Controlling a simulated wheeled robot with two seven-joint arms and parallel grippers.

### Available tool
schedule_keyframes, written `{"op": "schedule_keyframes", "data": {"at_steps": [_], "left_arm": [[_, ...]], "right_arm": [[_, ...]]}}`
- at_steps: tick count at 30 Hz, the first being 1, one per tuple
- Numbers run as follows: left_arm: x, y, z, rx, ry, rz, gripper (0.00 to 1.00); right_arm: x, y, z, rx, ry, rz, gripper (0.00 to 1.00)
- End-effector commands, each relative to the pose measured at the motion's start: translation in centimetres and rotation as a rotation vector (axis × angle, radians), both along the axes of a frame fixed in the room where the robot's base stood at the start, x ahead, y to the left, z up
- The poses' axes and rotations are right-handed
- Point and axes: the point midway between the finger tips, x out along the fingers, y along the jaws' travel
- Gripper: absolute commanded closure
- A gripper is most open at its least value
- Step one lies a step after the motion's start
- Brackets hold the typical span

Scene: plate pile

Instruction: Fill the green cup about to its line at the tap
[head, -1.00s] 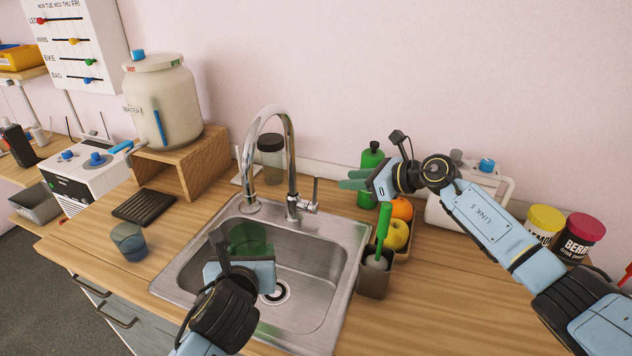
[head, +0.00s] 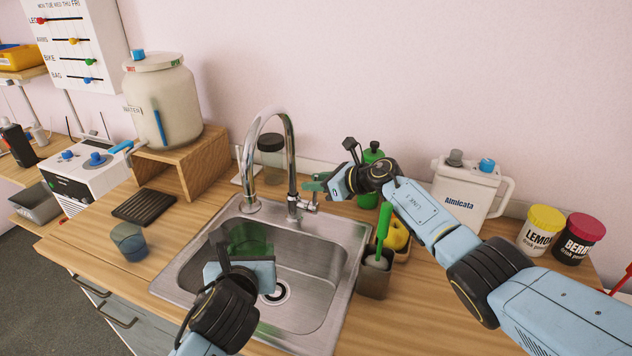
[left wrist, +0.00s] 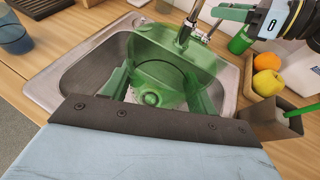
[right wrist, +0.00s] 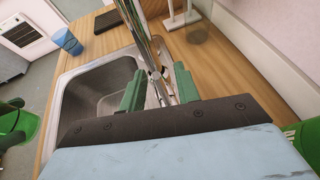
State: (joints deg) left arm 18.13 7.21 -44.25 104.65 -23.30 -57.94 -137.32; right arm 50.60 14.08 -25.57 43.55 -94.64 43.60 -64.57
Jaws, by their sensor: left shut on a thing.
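The green cup (head: 250,238) is see-through and sits over the sink, below the spout end in the head view. My left gripper (head: 242,262) is shut on it; in the left wrist view the cup (left wrist: 165,55) lies between the green fingers, with a dark line around it. I see no water in it. The chrome tap (head: 290,150) stands behind the sink, and no stream shows. My right gripper (head: 318,184) is at the tap's side lever (head: 309,204). In the right wrist view its fingers (right wrist: 158,88) are apart, with the lever between or just beyond them; contact is unclear.
A blue cup (head: 129,242) and a dark ribbed mat (head: 144,206) are left of the sink (head: 318,298). A brush holder (head: 374,280), fruit (head: 396,235) and a green bottle (head: 370,160) are right of it. A white jug (head: 465,190) stands behind my right arm.

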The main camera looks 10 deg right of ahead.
Motion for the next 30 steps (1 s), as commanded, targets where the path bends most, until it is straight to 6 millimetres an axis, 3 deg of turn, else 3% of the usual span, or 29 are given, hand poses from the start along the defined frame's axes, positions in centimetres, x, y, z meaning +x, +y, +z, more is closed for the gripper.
{"op": "schedule_keyframes", "data": {"at_steps": [9, 16, 30], "left_arm": [[0.01, -0.01, 0.02, 0.000, -0.001, 0.000, 0.64], [0.01, 0.00, 0.02, 0.000, -0.001, 0.000, 0.64], [0.01, 0.00, 0.02, 0.000, 0.000, 0.000, 0.64]], "right_arm": [[0.05, 0.10, -0.05, 0.000, 0.000, 0.001, 0.69], [0.03, 0.09, -0.07, -0.001, 0.001, 0.000, 0.99], [-0.38, 0.19, -0.20, -0.039, -0.051, -0.002, 1.00]]}}
